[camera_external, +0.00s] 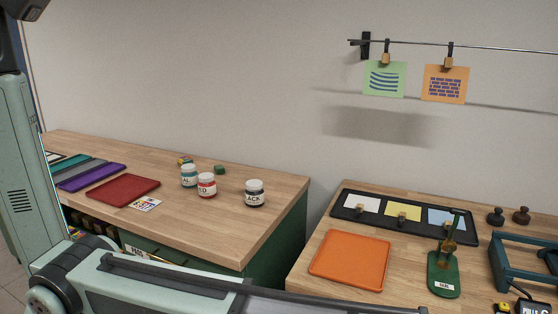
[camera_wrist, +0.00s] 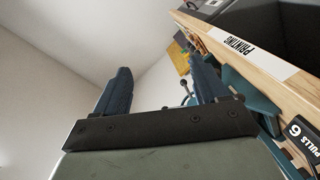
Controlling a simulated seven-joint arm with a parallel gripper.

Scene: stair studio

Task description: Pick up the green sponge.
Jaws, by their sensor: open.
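A small green block (camera_external: 220,169), which may be the green sponge, lies towards the back of the left wooden bench in the external view. It is too small there to make out its texture. My gripper (camera_wrist: 163,80) shows in the wrist view with its two dark blue fingers wide apart and nothing between them. It is out of sight in the external view, where only parts of my arm cross the foreground. No green sponge shows in the wrist view, so the gripper is not at the block.
Teal (camera_external: 189,176), red (camera_external: 207,185) and black (camera_external: 254,194) labelled jars stand near the block, with a small multicoloured piece (camera_external: 184,160) behind. A dark red mat (camera_external: 123,190) lies left. The right bench holds an orange tray (camera_external: 349,259) and a green stand (camera_external: 444,278). A gap separates the benches.

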